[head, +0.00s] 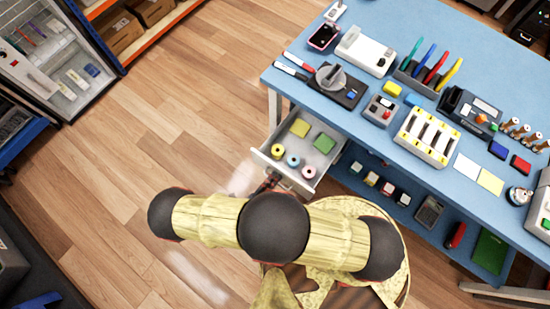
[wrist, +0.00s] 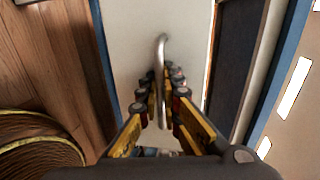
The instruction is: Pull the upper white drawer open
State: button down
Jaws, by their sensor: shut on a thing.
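The upper white drawer (head: 262,157) stands pulled out from under the left end of the blue table. In it lie tape rolls and green and yellow pads. In the wrist view its white front (wrist: 135,35) faces me, with a curved metal handle (wrist: 162,50) on it. My gripper (wrist: 161,85) is shut on that handle, with its fingers on both sides of it. In the head view my gripper (head: 268,182) is at the drawer's front, partly hidden by my arm.
The blue table (head: 400,165) bears phones, pens, a scale-like device and several small items. A lower shelf (head: 385,212) holds small boxes. An open cabinet (head: 70,70) stands at the left. The wooden floor (head: 160,130) left of the drawer is clear.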

jog(key=c, duration=2.3)
grip_release()
jog(key=shift+c, duration=0.2)
